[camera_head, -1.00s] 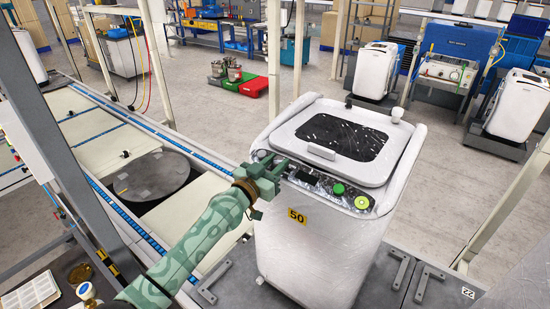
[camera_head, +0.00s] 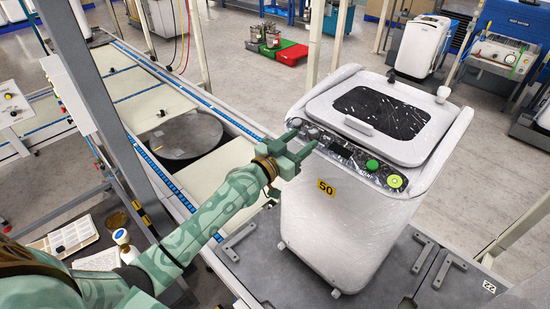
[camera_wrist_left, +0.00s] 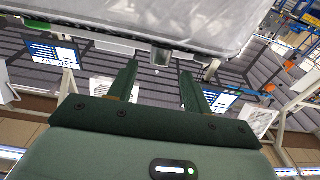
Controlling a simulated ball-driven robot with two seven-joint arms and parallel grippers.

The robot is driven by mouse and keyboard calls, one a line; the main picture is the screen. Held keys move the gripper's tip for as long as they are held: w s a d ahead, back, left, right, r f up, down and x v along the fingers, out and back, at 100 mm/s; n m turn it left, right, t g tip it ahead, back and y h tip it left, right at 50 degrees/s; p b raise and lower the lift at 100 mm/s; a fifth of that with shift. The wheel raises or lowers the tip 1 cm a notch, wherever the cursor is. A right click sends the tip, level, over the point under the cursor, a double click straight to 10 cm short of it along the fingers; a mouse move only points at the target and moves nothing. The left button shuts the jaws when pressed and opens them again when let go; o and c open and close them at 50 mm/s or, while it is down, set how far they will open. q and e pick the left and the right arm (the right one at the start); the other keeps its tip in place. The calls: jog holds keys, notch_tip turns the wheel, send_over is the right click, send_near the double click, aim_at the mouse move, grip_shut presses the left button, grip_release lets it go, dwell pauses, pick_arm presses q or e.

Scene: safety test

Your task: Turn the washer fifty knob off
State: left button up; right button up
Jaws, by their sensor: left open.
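The white washer (camera_head: 350,215) with a yellow "50" label stands upright right of centre in the head view. Its control panel (camera_head: 345,155) runs along the top front edge. A small dark knob (camera_head: 314,133) sits at the panel's left end, partly hard to make out. My left gripper (camera_head: 304,137) is open at that left end, its fingers pointing at the panel; contact cannot be told. In the left wrist view the open fingers (camera_wrist_left: 157,76) are empty, and a small dark stub below a pale edge lies just beyond them. My right gripper is not in view.
A green button (camera_head: 372,165) and a yellow-green button (camera_head: 396,181) are farther right on the panel. A conveyor with a dark round plate (camera_head: 186,135) is left of the washer. A grey upright post (camera_head: 95,100) stands near my left arm.

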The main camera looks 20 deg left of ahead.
pick_arm(q)
jog(key=b+v, duration=0.1)
jog(key=v, duration=1)
jog(key=shift+s+a, duration=0.2)
jog(key=shift+s, duration=0.2)
